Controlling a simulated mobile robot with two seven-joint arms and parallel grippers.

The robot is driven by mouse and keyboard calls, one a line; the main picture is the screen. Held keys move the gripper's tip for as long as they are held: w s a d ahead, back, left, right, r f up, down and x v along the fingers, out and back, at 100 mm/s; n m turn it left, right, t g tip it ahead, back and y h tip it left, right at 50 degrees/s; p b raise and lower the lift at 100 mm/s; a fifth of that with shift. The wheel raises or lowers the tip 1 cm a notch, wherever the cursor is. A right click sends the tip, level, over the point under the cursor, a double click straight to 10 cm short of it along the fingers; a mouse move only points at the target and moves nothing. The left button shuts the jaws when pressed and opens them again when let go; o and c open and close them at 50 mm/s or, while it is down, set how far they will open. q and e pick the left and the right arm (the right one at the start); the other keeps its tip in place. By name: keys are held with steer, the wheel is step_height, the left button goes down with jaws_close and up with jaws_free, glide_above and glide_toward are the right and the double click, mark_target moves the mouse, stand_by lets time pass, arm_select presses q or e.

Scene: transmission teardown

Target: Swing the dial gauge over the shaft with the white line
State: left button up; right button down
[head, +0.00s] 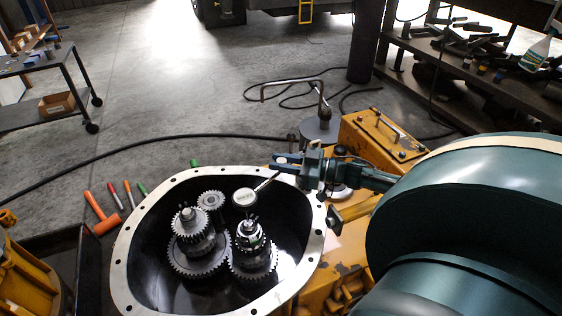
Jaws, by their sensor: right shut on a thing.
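The dial gauge (244,197) has a round white face and hangs over the open housing, close to the top of the right shaft (250,232). A thin rod runs from it up and right to my right gripper (284,163). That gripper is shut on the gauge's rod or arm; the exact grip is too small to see. The left shaft (188,216) stands beside the right one, both carrying gears. Pale marks show on the right shaft, but I cannot clearly make out a white line on either. My left gripper is not in view.
The pale housing rim (122,262) surrounds the gears. A grey cylinder (318,132) and a yellow box with a handle (380,135) stand behind my right gripper. An orange hammer (101,217) and several markers lie left of the rim. A cable (150,141) crosses the floor.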

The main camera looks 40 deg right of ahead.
steer(key=shift+f, duration=0.15)
steer(key=c, duration=1.3)
jaws_free()
steer(key=shift+o, duration=0.2)
arm_select(q)
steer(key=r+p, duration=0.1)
steer(key=p, duration=0.1)
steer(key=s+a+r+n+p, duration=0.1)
steer(key=p, duration=0.1)
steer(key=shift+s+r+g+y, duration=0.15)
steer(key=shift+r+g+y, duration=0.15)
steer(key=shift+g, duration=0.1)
arm_select(e)
step_height(320, 180, up, 10)
steer(key=shift+r, duration=0.1)
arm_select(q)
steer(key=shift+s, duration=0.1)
arm_select(e)
steer(key=shift+s, duration=0.15)
